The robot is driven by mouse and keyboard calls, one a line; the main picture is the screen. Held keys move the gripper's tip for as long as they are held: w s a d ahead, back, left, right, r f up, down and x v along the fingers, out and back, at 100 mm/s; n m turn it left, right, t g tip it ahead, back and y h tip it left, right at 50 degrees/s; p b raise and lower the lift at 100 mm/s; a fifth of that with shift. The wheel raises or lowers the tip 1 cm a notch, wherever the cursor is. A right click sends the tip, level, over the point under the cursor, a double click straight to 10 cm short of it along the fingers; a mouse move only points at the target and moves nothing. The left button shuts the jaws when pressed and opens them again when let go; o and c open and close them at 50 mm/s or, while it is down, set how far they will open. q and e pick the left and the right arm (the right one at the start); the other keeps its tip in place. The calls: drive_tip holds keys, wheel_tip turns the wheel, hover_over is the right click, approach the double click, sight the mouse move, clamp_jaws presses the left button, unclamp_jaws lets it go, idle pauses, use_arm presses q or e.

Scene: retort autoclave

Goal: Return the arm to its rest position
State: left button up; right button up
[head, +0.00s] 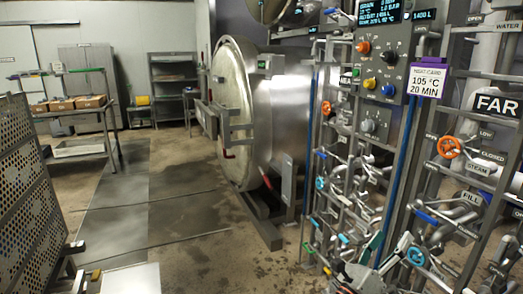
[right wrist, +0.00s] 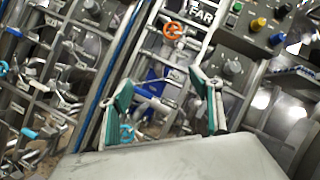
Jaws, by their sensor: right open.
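My right gripper (head: 388,246) is low at the right in the head view, in front of the pipework. Its teal-padded fingers stand apart in the right wrist view (right wrist: 167,100), with nothing held between them. Behind the fingers in the wrist view are pipes, a blue-handled valve and an orange handwheel (right wrist: 173,29). I cannot tell how far the fingers are from the pipes. My left gripper does not show.
The pipe rack carries an orange handwheel (head: 448,147), a control panel (head: 383,60) and a card reading 105 °C, 20 MIN (head: 428,82). The round autoclave door (head: 233,115) is beside it. A perforated rack (head: 32,190) stands at left. Open floor (head: 175,190) lies between.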

drive_tip(key=s+a+f+n+t+y+b, duration=0.15)
drive_tip(key=s+a+f+n+y, duration=0.3)
drive_tip(key=f+n+y, duration=0.55)
drive_tip(key=s+a+f+n+t+y+b, duration=0.1)
drive_tip(key=s+a+f+n+y+b, duration=0.45)
drive_tip(key=n, duration=0.75)
drive_tip(key=s+a+f+n+t+y+p, duration=0.1)
drive_tip(key=s+a+f+n+y, duration=0.4)
drive_tip(key=f+n, duration=0.6)
use_arm(q)
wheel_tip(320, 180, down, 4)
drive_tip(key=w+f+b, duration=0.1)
drive_tip(key=b, duration=0.2)
use_arm(e)
drive_tip(key=s+d+f+n+g, duration=0.2)
drive_tip(key=s+f+n+g, duration=0.5)
drive_tip(key=s+f+n, duration=0.35)
use_arm(q)
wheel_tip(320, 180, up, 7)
drive_tip(key=p, duration=1.2)
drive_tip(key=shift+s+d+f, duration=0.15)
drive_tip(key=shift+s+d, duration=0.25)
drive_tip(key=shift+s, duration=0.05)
use_arm(e)
drive_tip(key=shift+m, duration=0.75)
drive_tip(key=shift+s+d+r, duration=0.1)
drive_tip(key=shift+s+r, duration=1.85)
drive_tip(key=shift+r, duration=0.3)
